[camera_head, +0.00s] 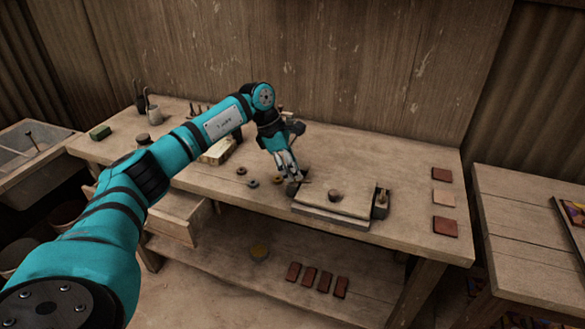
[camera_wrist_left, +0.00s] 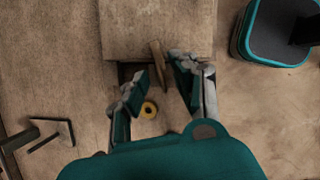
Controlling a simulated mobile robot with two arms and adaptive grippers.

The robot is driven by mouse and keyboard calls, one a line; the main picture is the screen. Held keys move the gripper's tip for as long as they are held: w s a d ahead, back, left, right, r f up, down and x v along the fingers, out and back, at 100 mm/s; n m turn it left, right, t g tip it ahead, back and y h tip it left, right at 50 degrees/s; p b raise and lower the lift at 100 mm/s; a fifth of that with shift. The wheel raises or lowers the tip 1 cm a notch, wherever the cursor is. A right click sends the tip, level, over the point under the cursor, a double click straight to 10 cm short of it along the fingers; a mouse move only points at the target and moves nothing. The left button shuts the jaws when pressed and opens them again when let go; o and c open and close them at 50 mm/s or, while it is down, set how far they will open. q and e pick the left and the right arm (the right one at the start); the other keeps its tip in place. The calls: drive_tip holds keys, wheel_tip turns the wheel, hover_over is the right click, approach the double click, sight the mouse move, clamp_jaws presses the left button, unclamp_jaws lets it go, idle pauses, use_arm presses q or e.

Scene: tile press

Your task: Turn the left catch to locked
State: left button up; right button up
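The tile press (camera_head: 335,199) is a pale flat board on a base near the bench's front edge; its top also shows in the left wrist view (camera_wrist_left: 155,28). The left catch, a thin brownish lever (camera_wrist_left: 158,62), lies at the press's edge, slightly tilted in that view. My left gripper (camera_head: 294,176) is at the press's left end and hides most of this catch in the head view. In the wrist view its fingers (camera_wrist_left: 160,75) are apart, one on each side of the lever; firm contact cannot be seen. My right gripper is not in view.
A catch with a brass-coloured top (camera_head: 382,198) stands at the press's right end. Several dark rings (camera_head: 253,183) lie left of the press. Tiles (camera_head: 445,227) lie at the bench's right end. A yellow ring (camera_wrist_left: 148,110) shows below the left fingers.

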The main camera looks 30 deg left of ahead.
use_arm(q)
drive_tip(key=v, duration=1.2)
idle(0.3)
